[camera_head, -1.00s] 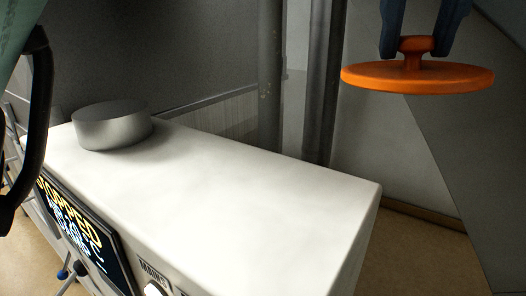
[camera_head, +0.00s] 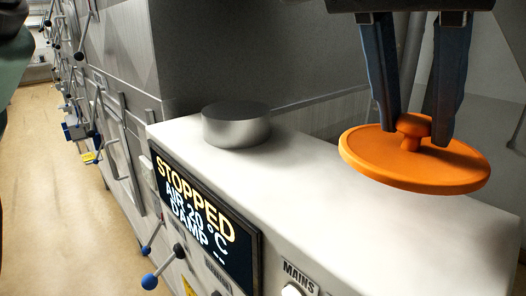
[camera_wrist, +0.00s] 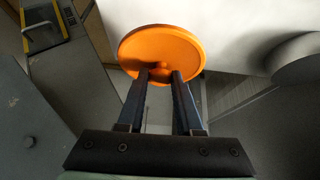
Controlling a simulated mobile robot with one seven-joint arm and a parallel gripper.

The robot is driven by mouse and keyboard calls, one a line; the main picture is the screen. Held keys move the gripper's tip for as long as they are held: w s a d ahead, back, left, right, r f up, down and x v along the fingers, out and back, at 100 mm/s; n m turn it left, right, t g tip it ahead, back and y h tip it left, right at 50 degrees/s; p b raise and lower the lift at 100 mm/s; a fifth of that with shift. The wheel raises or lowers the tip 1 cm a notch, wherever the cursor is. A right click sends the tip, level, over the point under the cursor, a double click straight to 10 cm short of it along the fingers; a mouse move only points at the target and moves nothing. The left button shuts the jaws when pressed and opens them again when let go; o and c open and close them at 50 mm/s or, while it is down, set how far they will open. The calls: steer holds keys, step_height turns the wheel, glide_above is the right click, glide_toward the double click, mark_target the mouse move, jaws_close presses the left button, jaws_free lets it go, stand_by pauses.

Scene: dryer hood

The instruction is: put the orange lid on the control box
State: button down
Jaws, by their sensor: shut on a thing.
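The orange lid (camera_head: 375,172) is a round disc with a small knob on top. My gripper (camera_head: 415,128) is shut on the knob and holds the lid, slightly tilted, over the right part of the control box's white top. In the wrist view the lid (camera_wrist: 150,48) shows beyond the fingers (camera_wrist: 160,76). The control box (camera_head: 305,170) has a flat white top and a front display reading "STOPPED". I cannot tell exactly how high the lid is above the top; it looks apart from it.
A grey metal cylinder (camera_head: 236,126) stands on the box top at the back left; it also shows in the wrist view (camera_wrist: 296,58). Levers with blue and black knobs (camera_head: 150,281) stick out at the front left. A grey wall (camera_head: 230,60) rises behind the box.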

mark_target(399, 155)
steer(key=shift+f, duration=2.75)
steer(key=c, duration=0.6)
jaws_free()
steer(key=shift+f, duration=0.1)
steer(key=shift+o, duration=0.2)
steer(key=shift+r+p, duration=0.2)
steer(key=shift+p, duration=0.1)
steer(key=b+v, duration=0.1)
steer(key=v, duration=1.1)
steer(key=shift+b, duration=0.35)
steer(key=shift+a+f, duration=0.1)
steer(key=shift+f, duration=0.05)
